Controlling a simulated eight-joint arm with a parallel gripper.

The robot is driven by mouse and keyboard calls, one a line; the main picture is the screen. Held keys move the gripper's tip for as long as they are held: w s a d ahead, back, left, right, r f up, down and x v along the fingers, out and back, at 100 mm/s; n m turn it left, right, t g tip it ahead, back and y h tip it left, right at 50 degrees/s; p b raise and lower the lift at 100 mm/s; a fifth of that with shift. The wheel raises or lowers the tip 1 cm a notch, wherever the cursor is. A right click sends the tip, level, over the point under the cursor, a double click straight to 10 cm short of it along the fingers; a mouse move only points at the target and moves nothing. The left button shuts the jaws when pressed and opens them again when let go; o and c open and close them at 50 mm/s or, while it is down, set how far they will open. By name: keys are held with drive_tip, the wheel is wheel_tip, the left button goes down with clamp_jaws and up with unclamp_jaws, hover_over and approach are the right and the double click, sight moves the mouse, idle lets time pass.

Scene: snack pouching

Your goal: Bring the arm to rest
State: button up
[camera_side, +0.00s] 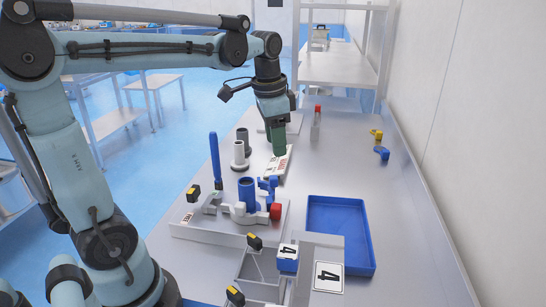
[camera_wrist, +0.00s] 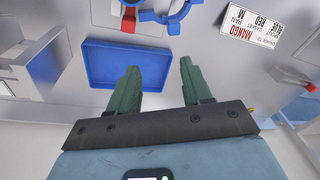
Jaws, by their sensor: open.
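My gripper (camera_side: 278,142) has green fingers and hangs above the far part of the bench in the side view. In the wrist view its two green fingers (camera_wrist: 159,88) stand apart with nothing between them. The gripper is open and empty. My arm reaches across from the left, with the wrist pointing down.
A blue tray (camera_side: 371,237) lies empty at the right; it also shows in the wrist view (camera_wrist: 91,67). A blue post (camera_side: 215,158) stands behind. A printed card (camera_wrist: 262,27) lies flat.

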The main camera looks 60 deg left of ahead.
drive_tip(key=s+d+f+n+t, duration=0.4)
drive_tip(key=s+d+f+t, duration=0.1)
drive_tip(key=d, duration=0.3)
drive_tip(key=shift+s+d+f, duration=0.15)
drive_tip(key=shift+s+f, duration=0.5)
drive_tip(key=shift+s, duration=0.25)
